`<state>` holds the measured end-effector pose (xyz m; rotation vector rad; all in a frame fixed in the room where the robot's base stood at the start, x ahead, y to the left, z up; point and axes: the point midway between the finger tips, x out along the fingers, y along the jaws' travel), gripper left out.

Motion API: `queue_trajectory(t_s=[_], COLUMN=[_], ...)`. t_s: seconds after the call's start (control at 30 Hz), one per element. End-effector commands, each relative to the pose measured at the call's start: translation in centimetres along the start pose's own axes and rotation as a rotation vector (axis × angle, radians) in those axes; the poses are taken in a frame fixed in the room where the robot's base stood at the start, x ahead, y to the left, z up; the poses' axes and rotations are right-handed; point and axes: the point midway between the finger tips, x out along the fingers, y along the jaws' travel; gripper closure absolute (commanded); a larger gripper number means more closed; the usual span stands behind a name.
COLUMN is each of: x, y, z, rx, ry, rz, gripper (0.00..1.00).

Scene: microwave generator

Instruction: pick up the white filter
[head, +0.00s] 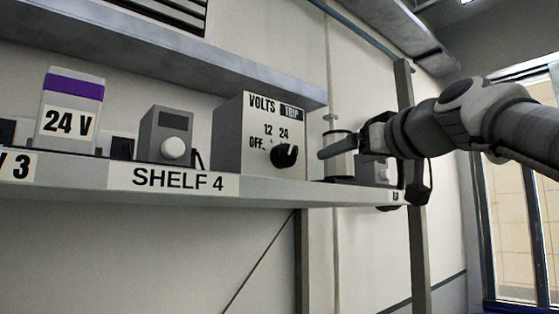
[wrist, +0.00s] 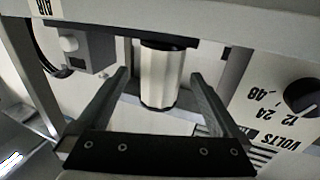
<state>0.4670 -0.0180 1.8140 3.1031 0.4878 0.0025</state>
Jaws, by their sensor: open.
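The white filter (wrist: 160,78) is a white cylinder with dark ends. It stands on the shelf, and the wrist view shows it upside down. My gripper (wrist: 160,74) is open, with one finger on each side of the filter and visible gaps between. In the head view the filter (head: 340,167) stands right of the VOLTS box, upright. My gripper (head: 327,152) reaches in from the right, and a finger crosses in front of the filter, hiding its middle. The far finger is hidden there.
The grey VOLTS box (head: 230,135) with a black knob stands close on the filter's left. A small grey box with a white knob (head: 384,174) stands on its right, partly behind my gripper. The shelf edge (head: 290,194) runs below, and an upper shelf (head: 200,65) hangs above.

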Motion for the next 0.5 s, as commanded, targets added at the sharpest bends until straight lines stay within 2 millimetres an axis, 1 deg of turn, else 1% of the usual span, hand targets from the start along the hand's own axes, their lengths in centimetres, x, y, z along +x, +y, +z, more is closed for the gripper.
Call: queue_trajectory(t_s=[0.1,0.23,0.3,0.47,0.5], x=[2.0,3.7,4.0,4.0,4.0], y=[-0.2,-0.1,-0.1,-0.1,-0.1], z=[-0.2,-0.1,0.0,0.1,0.1], rx=[0.002,0.002,0.000,0.000,0.000], ry=[-0.004,-0.003,-0.001,0.000,0.000], rz=[-0.003,-0.001,-0.001,0.000,0.000], gripper=[0.00,0.00,0.00,0.00,0.05])
